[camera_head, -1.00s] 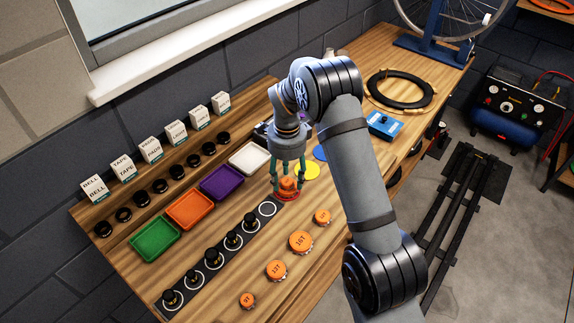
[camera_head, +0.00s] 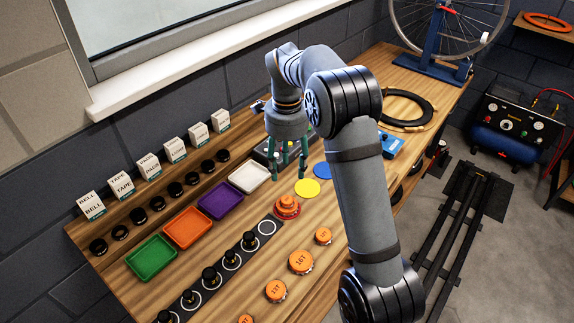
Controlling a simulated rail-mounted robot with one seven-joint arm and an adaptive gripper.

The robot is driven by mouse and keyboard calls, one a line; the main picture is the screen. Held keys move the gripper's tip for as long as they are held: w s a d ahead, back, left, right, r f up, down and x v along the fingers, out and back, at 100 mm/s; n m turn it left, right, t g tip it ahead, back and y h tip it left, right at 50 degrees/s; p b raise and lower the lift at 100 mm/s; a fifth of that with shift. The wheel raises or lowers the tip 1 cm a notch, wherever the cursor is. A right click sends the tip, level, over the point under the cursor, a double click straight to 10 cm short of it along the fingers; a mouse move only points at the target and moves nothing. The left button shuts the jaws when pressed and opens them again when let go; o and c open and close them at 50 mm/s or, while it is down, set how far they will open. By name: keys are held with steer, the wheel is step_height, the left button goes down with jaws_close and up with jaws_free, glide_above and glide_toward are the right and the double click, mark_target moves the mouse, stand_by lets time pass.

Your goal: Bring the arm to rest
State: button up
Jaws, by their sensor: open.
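My gripper (camera_head: 287,168) points down, open and empty, above the bench behind an orange part. Its green fingers stand apart, with the white tray (camera_head: 249,177) to their left. The orange stacked part (camera_head: 287,206) sits on a red disc on the bench, clear of the fingers. My arm reaches over the right side of the bench, bent at the elbow, and hides some of the bench behind it.
Green (camera_head: 151,258), orange (camera_head: 187,227) and purple (camera_head: 220,200) trays line the bench. Orange cogs such as 16T (camera_head: 301,262) lie in front. A black strip (camera_head: 230,262) holds several dark pegs. Labelled boxes (camera_head: 149,166) stand at the back. A yellow disc (camera_head: 307,188) and blue box (camera_head: 390,145) lie right.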

mark_target(287, 199)
step_height(287, 199, down, 11)
steer(key=shift+s+f+p, duration=0.1)
steer(key=shift+f+p, duration=0.05)
steer(key=shift+p, duration=0.9)
steer(key=shift+f, duration=0.35)
step_height(287, 199, up, 3)
steer(key=shift+r+b, duration=0.1)
steer(key=shift+b, duration=0.65)
steer(key=shift+r, duration=0.35)
